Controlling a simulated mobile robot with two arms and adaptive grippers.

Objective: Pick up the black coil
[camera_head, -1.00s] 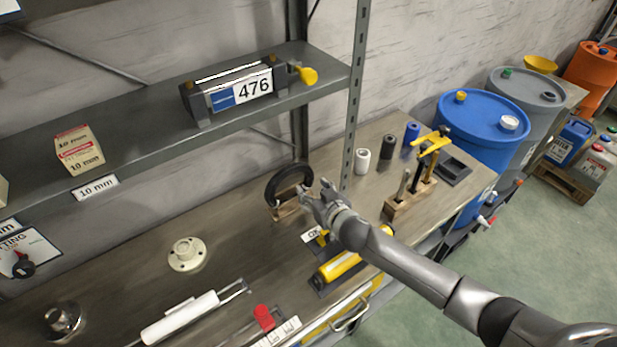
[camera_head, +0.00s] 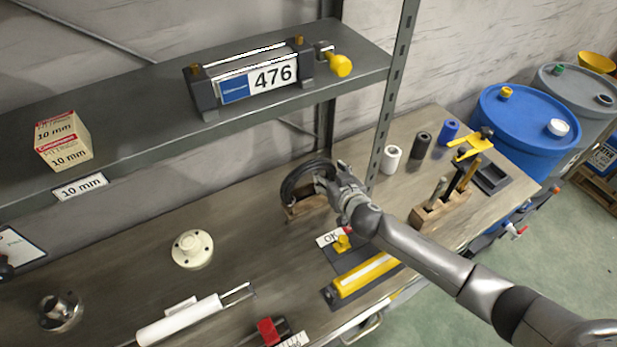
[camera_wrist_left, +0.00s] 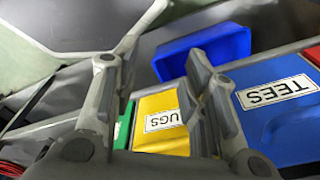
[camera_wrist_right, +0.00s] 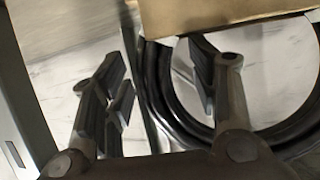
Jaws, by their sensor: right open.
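The black coil (camera_head: 287,184) stands upright as a ring in a small wooden stand (camera_head: 306,209) on the bench, left of the shelf post. My right gripper (camera_head: 331,178) is at the coil's right side, overlapping its edge in the head view. In the right wrist view, the coil (camera_wrist_right: 154,90) has one side of its ring in the gap between the open fingers of my right gripper (camera_wrist_right: 160,75); one finger lies over the ring's opening. I cannot tell whether they touch. My left gripper (camera_wrist_left: 165,90) is open and empty above labelled bins, outside the head view.
The grey shelf (camera_head: 150,145) and its upright post (camera_head: 390,110) stand close to my right gripper.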

